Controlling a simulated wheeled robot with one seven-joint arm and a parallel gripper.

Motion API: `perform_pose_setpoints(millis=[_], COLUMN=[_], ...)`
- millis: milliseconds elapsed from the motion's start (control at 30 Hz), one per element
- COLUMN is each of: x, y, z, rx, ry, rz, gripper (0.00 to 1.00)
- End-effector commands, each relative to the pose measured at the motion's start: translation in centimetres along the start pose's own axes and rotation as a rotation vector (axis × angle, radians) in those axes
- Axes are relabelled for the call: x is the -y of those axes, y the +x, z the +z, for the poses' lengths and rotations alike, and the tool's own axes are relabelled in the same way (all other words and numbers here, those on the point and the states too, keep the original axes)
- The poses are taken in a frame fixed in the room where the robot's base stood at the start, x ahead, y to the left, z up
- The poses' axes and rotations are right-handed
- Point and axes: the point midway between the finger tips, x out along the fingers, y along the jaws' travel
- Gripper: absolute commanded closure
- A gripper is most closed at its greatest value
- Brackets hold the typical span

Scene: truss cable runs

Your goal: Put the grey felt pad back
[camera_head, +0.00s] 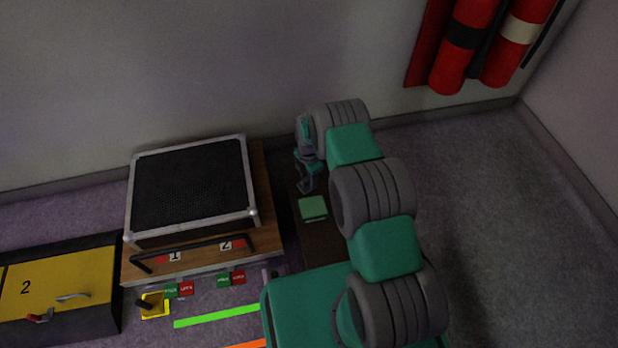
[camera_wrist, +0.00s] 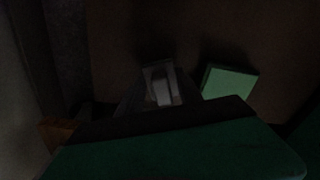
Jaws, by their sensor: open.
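My gripper (camera_head: 307,184) is open and points down over a dark brown surface (camera_head: 318,236), beside the wooden cabinet. In the wrist view a dim grey shape (camera_wrist: 159,87) shows at the middle, just beyond my green hand. It is too dark to tell whether it is part of my gripper or a grey pad. A flat light-green square (camera_head: 313,208) lies on the brown surface close to my gripper. It also shows in the wrist view (camera_wrist: 229,82), to the right of the grey shape. I cannot make out a grey felt pad for certain.
A black mesh-topped case (camera_head: 190,185) stands on the wooden cabinet (camera_head: 264,190) to the left, with a black bar handle (camera_head: 195,252) in front. A yellow drawer marked 2 (camera_head: 58,290) is at far left. Red cylinders (camera_head: 468,45) hang on the wall. The right floor is clear.

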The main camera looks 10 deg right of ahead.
Motion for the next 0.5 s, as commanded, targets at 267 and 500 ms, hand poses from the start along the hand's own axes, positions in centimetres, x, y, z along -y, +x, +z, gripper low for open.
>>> perform_pose_setpoints(millis=[267, 500], x=[0.0, -0.1], y=[-1.4, -7.7], z=[0.0, 0.0], rx=[0.000, 0.001], ry=[0.000, 0.000], rz=[0.000, 0.001], gripper=[0.57, 0.57])
